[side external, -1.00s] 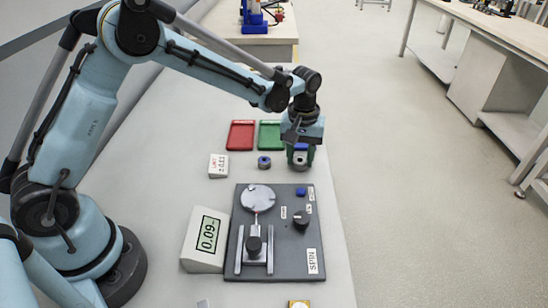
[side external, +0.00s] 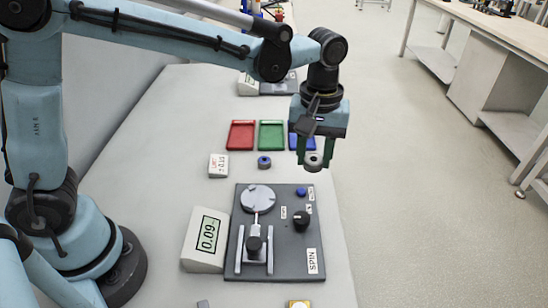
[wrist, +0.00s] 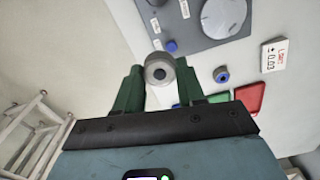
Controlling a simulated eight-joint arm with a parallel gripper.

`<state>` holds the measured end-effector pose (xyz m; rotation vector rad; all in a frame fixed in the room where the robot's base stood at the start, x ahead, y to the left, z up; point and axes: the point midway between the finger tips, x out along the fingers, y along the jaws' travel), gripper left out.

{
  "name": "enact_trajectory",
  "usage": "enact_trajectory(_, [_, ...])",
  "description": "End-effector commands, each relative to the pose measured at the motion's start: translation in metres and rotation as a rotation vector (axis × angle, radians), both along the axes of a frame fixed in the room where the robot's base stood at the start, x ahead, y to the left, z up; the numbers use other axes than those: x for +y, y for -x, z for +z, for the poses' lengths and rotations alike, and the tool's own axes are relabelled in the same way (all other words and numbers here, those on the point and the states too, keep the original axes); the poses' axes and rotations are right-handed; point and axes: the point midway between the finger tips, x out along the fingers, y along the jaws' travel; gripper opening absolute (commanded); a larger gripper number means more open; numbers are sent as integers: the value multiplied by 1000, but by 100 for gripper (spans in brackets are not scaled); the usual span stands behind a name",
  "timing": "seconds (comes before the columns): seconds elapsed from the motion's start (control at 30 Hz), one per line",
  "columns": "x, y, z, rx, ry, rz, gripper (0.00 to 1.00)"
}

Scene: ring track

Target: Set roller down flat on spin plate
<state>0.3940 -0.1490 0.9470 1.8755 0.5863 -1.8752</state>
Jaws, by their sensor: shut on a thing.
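My gripper (side external: 314,158) is shut on a grey roller (side external: 314,162) with a dark centre hole. It holds the roller in the air, beyond the far right of the spin board in the side view. In the wrist view the roller (wrist: 159,69) sits between the green fingertips. The spin plate (side external: 258,198) is a round, light grey disc on the dark board (side external: 275,265). It is empty, and it also shows in the wrist view (wrist: 222,16). The roller is apart from it.
A second roller with a blue centre (side external: 264,162) stands on the table beside the limit card (side external: 218,165). Red (side external: 241,135), green (side external: 271,135) and blue (side external: 297,142) trays lie behind. The board carries a gauge stand (side external: 254,246), a black knob (side external: 301,220) and a blue button (side external: 301,192). A display (side external: 205,240) reads 0.09.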

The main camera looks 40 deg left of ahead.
Motion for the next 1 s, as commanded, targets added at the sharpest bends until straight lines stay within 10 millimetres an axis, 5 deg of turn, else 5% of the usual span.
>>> enact_trajectory(0.6, [-11, 138, 29, 0, 0, -17, 5])
enact_trajectory(0.83, [-8, 157, 27, -1, -1, -16, 5])
enact_trajectory(1.0, [8, 143, 14, -1, -1, -9, 5])
